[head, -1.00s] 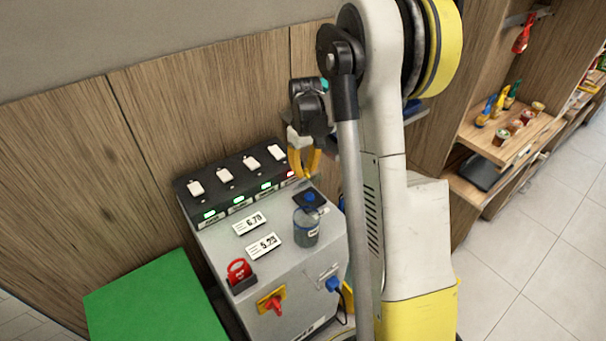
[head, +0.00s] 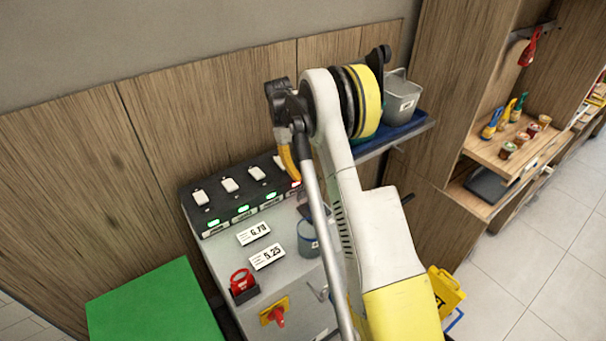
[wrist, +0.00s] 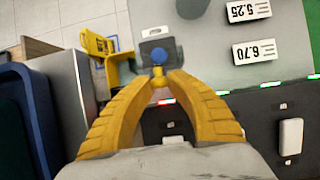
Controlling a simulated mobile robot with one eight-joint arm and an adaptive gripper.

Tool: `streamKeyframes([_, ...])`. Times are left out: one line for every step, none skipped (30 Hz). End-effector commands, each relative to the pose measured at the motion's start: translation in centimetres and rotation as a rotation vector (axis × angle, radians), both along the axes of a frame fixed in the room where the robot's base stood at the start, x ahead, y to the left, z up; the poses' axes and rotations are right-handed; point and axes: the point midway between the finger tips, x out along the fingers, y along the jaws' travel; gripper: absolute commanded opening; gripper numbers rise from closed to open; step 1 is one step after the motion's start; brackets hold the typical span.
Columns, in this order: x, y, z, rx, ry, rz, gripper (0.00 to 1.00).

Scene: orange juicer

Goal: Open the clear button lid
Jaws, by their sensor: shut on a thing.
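The black button panel (head: 235,195) sits along the back of the grey machine top, with white switches and green lights, and a red light (head: 296,184) at its right end. My gripper (head: 297,181) is at this right end, beside the red light. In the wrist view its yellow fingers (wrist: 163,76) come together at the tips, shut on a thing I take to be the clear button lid. A white switch (wrist: 172,140) shows between the finger bases.
A grey bin (head: 402,98) is on a blue shelf at right. A red item (head: 242,283) sits at the machine's front.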

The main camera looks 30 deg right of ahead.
Motion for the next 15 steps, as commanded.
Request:
streamKeyframes([0.03, 0.03, -0.17, 0.000, -0.001, 0.001, 0.00])
streamKeyframes([0.03, 0.04, -0.17, 0.000, -0.001, 0.001, 0.00])
streamKeyframes([0.03, 0.04, -0.18, 0.001, -0.002, 0.001, 0.00])
streamKeyframes([0.03, 0.04, -0.18, 0.001, -0.002, 0.001, 0.00])
streamKeyframes([0.03, 0.04, -0.18, 0.001, -0.002, 0.001, 0.00])
streamKeyframes([0.03, 0.04, -0.19, 0.001, -0.002, 0.001, 0.00])
streamKeyframes([0.03, 0.04, -0.19, 0.001, -0.002, 0.000, 0.00])
streamKeyframes([0.03, 0.04, -0.19, 0.001, -0.002, 0.000, 0.00])
streamKeyframes([0.02, 0.04, -0.20, 0.001, -0.002, 0.001, 0.29])
streamKeyframes([0.03, 0.04, -0.19, 0.001, -0.002, 0.001, 0.38])
streamKeyframes([0.02, 0.04, -0.19, 0.001, -0.002, 0.001, 0.46])
streamKeyframes([0.02, 0.03, -0.17, 0.001, -0.002, 0.001, 0.46])
streamKeyframes([0.02, 0.03, -0.16, 0.001, -0.002, 0.001, 0.46])
streamKeyframes([0.02, 0.03, -0.14, 0.001, -0.002, 0.001, 0.46])
streamKeyframes([0.01, 0.03, -0.13, 0.001, -0.002, 0.001, 0.46])
